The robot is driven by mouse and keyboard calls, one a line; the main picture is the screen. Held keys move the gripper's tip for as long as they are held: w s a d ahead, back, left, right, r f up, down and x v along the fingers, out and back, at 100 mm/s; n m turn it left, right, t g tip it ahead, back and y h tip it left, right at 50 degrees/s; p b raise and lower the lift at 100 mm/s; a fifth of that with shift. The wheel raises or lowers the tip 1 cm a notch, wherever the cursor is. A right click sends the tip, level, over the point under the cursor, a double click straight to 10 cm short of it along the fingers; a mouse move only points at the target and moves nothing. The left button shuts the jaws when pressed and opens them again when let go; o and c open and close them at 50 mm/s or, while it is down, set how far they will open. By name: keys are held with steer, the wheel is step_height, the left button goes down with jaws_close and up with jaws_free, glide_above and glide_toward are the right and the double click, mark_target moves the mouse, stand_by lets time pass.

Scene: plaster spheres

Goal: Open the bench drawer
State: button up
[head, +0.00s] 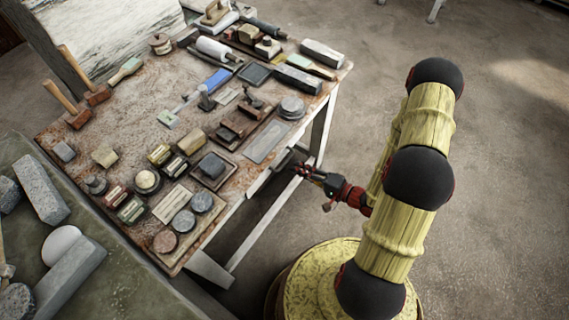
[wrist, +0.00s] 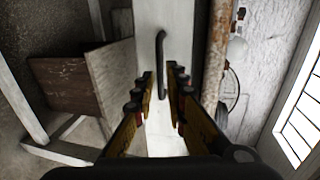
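The bench (head: 110,128) has a rusty, worn top and pale legs. Its drawer front shows as a pale panel (wrist: 147,20) in the wrist view, with a dark bar handle (wrist: 161,62) on it. My gripper (wrist: 161,76) is open, with one finger on each side of the handle in the picture. I see a gap between the fingers and the handle; whether the handle lies fully between the tips in depth I cannot tell. In the head view my gripper (head: 302,170) is beside the bench's right edge, below the top. The drawer looks shut.
The bench top is crowded with blocks, tins, brushes and mallets (head: 97,92). A greenish surface (head: 120,275) with stone blocks and a white sphere (head: 61,245) adjoins at lower left. A bench leg (head: 322,128) stands close to my gripper. The floor (head: 500,170) on the right is clear.

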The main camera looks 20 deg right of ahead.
mark_target(285, 163)
steer(key=shift+b+x, duration=0.65)
steer(key=shift+x, duration=2.75)
jaws_close()
steer(key=shift+s, duration=0.1)
steer(key=f+v, duration=0.2)
steer(key=v, duration=0.9)
steer(key=f+b+v, duration=0.1)
steer(key=f+v, duration=0.1)
steer(key=v, duration=0.9)
steer(key=shift+s+d+f, duration=0.35)
steer(key=shift+s+f, duration=0.05)
steer(key=shift+s, duration=0.15)
jaws_free()
steer(key=v, duration=1.2)
